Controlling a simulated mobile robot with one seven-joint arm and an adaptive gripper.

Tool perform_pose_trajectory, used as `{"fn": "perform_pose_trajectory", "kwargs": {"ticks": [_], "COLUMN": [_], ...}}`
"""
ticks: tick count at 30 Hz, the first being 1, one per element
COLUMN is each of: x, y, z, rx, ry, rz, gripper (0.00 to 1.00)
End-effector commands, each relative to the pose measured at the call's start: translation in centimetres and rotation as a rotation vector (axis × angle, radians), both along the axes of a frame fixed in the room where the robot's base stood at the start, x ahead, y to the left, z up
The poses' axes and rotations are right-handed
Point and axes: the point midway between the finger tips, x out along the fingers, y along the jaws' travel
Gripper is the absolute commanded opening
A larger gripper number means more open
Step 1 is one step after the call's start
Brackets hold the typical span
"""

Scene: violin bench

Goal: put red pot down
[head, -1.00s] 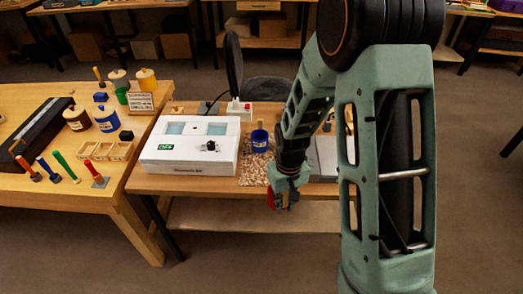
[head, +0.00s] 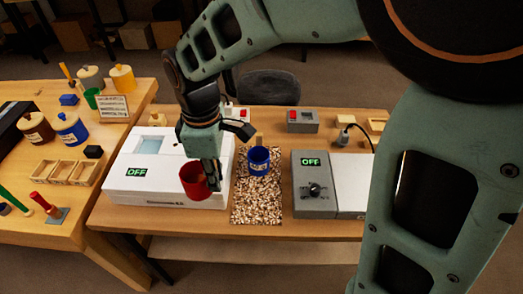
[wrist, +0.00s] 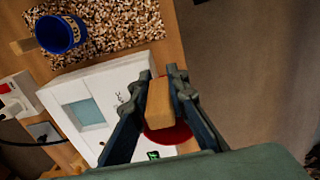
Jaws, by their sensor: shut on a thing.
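My gripper (head: 212,176) is shut on the red pot (head: 193,184). In the wrist view the fingers (wrist: 160,82) clasp the pot's wooden handle (wrist: 158,104), and part of the red pot (wrist: 168,136) shows behind it. In the head view the pot appears in front of the right part of the white box (head: 128,186) with its OFF display. I cannot tell whether it touches the box. The arm and gripper hide part of the box's top.
A blue pot (head: 259,158) stands on a speckled mat (head: 257,201) right of the white box. A grey box (head: 313,197) with an OFF display and knob stands further right. Jars and a small wooden rack (head: 67,172) occupy the left table. A bare table strip runs along the front.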

Motion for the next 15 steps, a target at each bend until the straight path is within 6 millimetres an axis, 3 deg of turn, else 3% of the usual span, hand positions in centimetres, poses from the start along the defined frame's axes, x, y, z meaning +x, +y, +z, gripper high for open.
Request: {"fn": "perform_pose_trajectory", "kwargs": {"ticks": [11, 15], "x": [2.7, 3.3], "y": [-8.4, -10.4], "z": [-3.8, -6.7], "rx": [-0.001, -0.002], "ry": [0.003, 0.005], "rz": [-0.010, -0.006], "gripper": [0.00, 0.00]}}
